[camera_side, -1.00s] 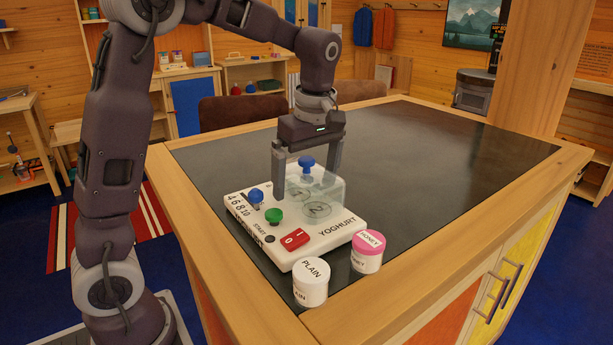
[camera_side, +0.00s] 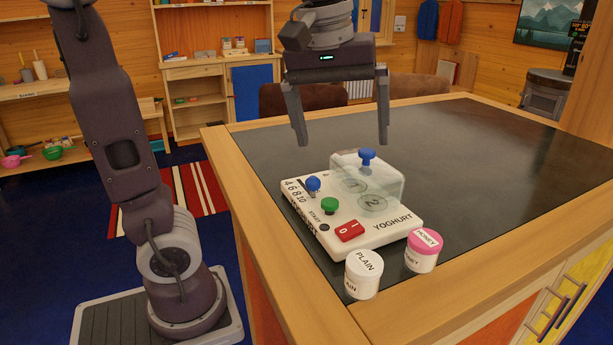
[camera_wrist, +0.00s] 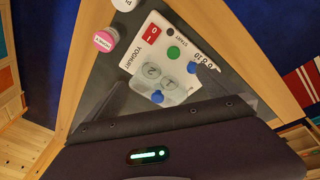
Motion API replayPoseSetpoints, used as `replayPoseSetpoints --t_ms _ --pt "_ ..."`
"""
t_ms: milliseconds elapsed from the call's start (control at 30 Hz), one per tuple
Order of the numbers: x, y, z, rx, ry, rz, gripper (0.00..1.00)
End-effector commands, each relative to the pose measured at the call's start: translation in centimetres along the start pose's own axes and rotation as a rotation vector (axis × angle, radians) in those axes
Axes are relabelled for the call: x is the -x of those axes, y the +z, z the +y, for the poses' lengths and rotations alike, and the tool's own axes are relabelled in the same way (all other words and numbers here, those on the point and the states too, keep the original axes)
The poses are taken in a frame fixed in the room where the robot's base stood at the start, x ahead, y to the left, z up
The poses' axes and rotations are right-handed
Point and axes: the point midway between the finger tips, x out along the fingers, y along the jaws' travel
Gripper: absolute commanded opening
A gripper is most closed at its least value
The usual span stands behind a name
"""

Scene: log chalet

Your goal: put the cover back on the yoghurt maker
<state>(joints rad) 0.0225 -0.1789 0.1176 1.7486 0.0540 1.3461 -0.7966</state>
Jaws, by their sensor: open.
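The yoghurt maker (camera_side: 342,207) is a white base with a red switch, a green knob and a blue knob. It lies on the dark table top and also shows in the wrist view (camera_wrist: 155,45). The clear cover (camera_side: 393,187), with a blue knob (camera_side: 367,160) on top, sits on the base over the wells marked 1 and 2. It appears level; its seating edge is hard to see. In the wrist view the cover (camera_wrist: 170,90) is over the wells too.
A white PLAIN jar (camera_side: 362,275) and a pink-lidded HONEY jar (camera_side: 422,252) stand in front of the base near the table's wooden edge (camera_side: 450,285). The dark table top (camera_side: 480,150) behind and to the right is clear.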

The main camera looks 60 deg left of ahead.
Motion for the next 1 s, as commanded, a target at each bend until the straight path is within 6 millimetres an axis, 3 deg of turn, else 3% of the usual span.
replayPoseSetpoints --t_ms 33,100,200,300,1000 --pt "-0.3 2.7 -1.7 -0.158 0.052 0.026 1.00" --pt "-1.6 6.1 -3.7 -0.402 0.112 0.080 1.00" --pt "-3.9 9.7 -6.1 -0.670 0.155 0.162 1.00" --pt "-5.6 11.5 -7.3 -0.819 0.169 0.216 1.00" --pt "-6.1 12.0 -7.7 -0.869 0.169 0.231 1.00"
